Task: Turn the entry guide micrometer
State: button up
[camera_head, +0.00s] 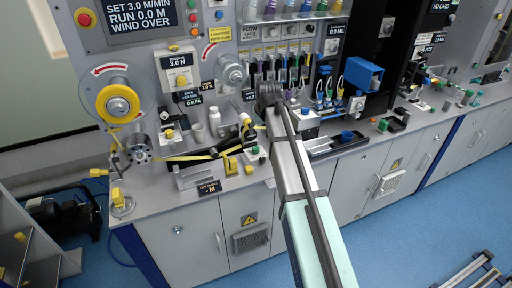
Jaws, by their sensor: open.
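My arm reaches up from the bottom of the picture over the bench front, and its dark end with my gripper (268,93) is in front of the panel, right of centre on the coating line. My gripper is open; its fingers are small, dark and hard to make out, and nothing shows held in it. A yellow strip (188,158) runs from the yellow reel (118,104) past a metal roller (138,149) to small guide parts (245,122) just left of my arm. I cannot tell which small part is the entry guide micrometer; my arm hides some of the bench there.
A white bottle (214,119) stands left of the guide parts. Yellow blocks (231,166) and a dark sign (209,188) are near the bench front.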

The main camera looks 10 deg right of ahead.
aim_at(256, 148)
jog(key=p+x, duration=0.2)
jog(key=x, duration=1.3)
jog(key=shift+s+p, duration=0.1)
jog(key=shift+p, duration=0.25)
grip_shut()
